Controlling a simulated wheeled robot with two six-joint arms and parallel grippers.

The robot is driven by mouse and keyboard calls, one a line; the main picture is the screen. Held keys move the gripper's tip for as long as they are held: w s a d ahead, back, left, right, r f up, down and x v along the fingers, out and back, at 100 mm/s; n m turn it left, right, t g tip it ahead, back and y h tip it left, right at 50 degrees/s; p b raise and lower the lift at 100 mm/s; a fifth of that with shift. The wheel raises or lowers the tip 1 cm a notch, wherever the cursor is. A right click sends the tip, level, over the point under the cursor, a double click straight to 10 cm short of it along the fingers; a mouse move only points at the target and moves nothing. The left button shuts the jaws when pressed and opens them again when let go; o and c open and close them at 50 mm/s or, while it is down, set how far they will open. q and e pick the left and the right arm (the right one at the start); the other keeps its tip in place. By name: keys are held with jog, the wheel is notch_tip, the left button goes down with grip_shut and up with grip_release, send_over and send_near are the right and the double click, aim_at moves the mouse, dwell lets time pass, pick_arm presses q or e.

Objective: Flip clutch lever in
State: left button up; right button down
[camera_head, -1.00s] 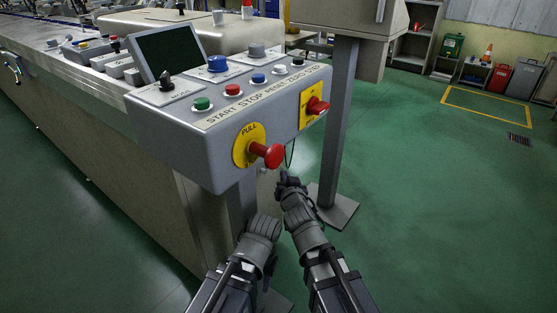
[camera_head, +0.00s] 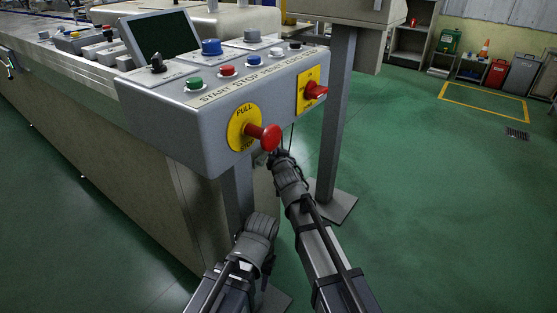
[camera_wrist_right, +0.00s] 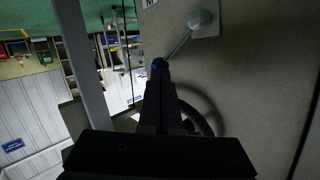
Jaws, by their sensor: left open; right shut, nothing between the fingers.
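The clutch lever (camera_wrist_right: 183,42) appears in the right wrist view as a thin metal rod with a blue knob, slanting from a round pivot on a light plate down to the left. My right gripper (camera_wrist_right: 160,76) is shut, with its tips at the blue knob; I cannot tell whether they touch it. In the head view my right gripper (camera_head: 277,157) reaches just below the red pull knob (camera_head: 267,137), and the lever is hidden there. My left gripper (camera_head: 262,224) is open, lower and to the left, near the panel's post.
The grey control panel (camera_head: 190,130) with its buttons and red rotary switch (camera_head: 316,91) overhangs my right gripper. A grey post (camera_head: 333,120) stands close on the right. Green floor (camera_head: 430,220) is free farther right.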

jog(key=shift+w+a+f, duration=0.1)
jog(key=shift+w+f, duration=0.05)
jog(key=shift+w, duration=0.35)
